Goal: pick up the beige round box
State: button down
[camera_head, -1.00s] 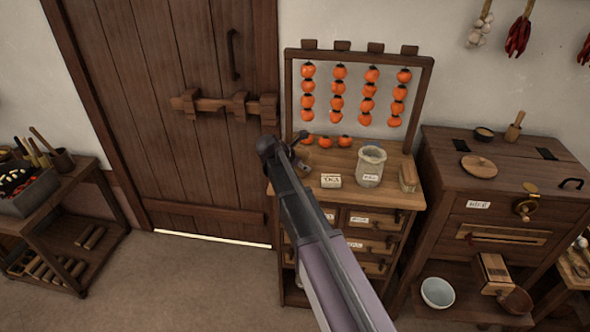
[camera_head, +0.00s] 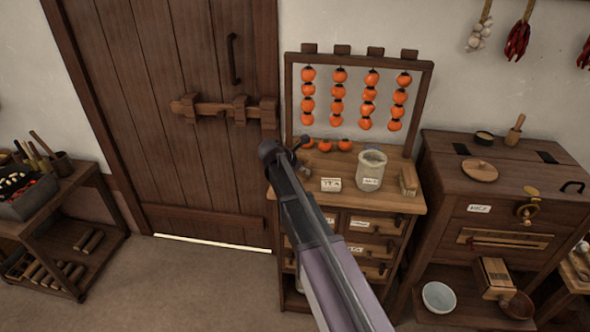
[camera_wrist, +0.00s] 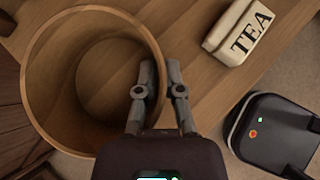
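The beige round box (camera_wrist: 38,65) is an open, round wooden tub, seen from above at the left of the wrist view. It looks empty. My gripper (camera_wrist: 160,70) straddles its right wall, one finger inside and one outside. The fingers are close together, with the wall between their tips, and appear shut on it. In the head view my gripper (camera_head: 286,150) is over the left side of the small drawer cabinet (camera_head: 395,205). My arm hides most or all of the box there.
A white TEA box (camera_head: 330,185) stands just right of my gripper; it also shows in the wrist view (camera_wrist: 238,32). A glass jar (camera_head: 370,170) and a wooden block (camera_head: 408,181) stand farther right. Persimmons (camera_head: 325,145) lie behind, under a hanging rack (camera_head: 428,105).

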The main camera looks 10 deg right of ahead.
jog(key=shift+r, duration=0.1)
dwell(0.4)
notch_tip(320, 180, up, 3)
jog(key=p, duration=0.2)
jog(key=shift+f+p, duration=0.2)
jog(key=shift+p, duration=0.2)
jog(key=s+a+r+p, duration=0.2)
jog(key=s, duration=1.3)
jog(key=shift+s+a, duration=0.2)
jog(key=shift+s, duration=0.2)
jog(key=shift+r, duration=0.1)
jog(key=s, duration=0.1)
jog(key=s+d+n+t, duration=0.1)
jog(key=s, duration=0.1)
jog(key=s+n+y, duration=0.1)
jog(key=shift+s+d+t, duration=0.3)
jog(key=shift+s+d, duration=0.1)
jog(key=shift+a, duration=0.1)
dwell(0.5)
